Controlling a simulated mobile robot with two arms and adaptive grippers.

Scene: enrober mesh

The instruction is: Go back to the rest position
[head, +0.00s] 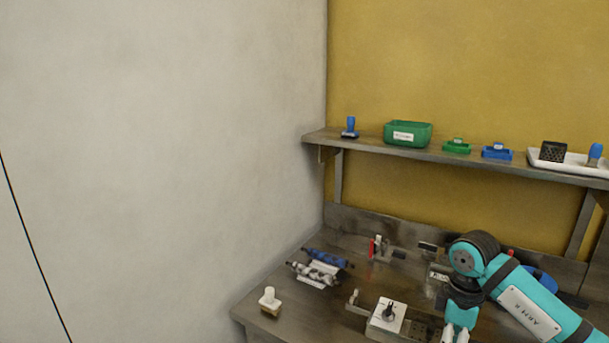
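My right arm comes in from the lower right, a teal arm with black joints. It bends down over the workbench (262,306). Its gripper (456,336) points down at the bottom edge of the head view, right of a block with a white top plate (388,314). Its pale finger parts are cut off by the frame, so I cannot see the fingertips or whether it holds anything. My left gripper is not in view.
Blue and grey rollers (322,266) and a white-handled brush (269,301) lie at the bench's left. Small fixtures (379,249) stand behind the block. A blue item (541,279) is partly behind my arm. The wall shelf (362,145) holds a green bin (407,134) and a white tray (575,167).

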